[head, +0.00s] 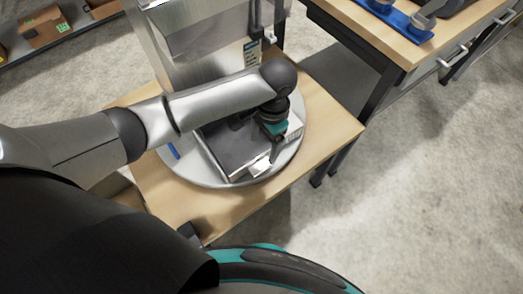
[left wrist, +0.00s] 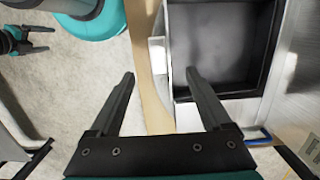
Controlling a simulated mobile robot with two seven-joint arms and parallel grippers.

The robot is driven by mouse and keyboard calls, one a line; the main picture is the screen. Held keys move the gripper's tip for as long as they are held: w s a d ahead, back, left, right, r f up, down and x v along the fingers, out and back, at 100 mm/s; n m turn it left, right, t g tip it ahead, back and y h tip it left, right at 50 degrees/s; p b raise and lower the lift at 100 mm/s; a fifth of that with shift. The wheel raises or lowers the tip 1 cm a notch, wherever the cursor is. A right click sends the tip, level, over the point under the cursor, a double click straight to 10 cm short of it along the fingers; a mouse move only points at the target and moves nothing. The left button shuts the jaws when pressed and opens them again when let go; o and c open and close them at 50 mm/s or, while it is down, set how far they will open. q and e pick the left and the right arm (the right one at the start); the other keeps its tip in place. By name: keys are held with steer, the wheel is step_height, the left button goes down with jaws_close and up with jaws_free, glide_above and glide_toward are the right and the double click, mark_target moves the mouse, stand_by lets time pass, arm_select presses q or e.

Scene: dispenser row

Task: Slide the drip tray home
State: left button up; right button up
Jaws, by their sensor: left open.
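The drip tray (head: 232,152) is a dark, open box with a pale metal rim. It sits on a round grey base plate (head: 190,178) in front of the dispenser (head: 205,55). It sticks out from under the dispenser; its far end is hidden by my arm. My left gripper (head: 277,146) is over the tray's front right side, fingers pointing down. Part of my right gripper (left wrist: 22,40) shows small there.
The wooden table (head: 330,125) ends close to the base plate on the right and front. A blue strip (head: 174,150) lies at the plate's left. Another bench (head: 400,45) with drawers stands at upper right. Open floor (head: 430,180) lies between and in front.

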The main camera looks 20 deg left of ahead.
arm_select(q)
steer(key=r, duration=0.2)
steer(key=r+p, duration=0.1)
steer(key=r, duration=0.2)
steer(key=shift+w+d+r, duration=0.25)
steer(key=shift+r, duration=0.15)
steer(key=shift+s+f, duration=0.1)
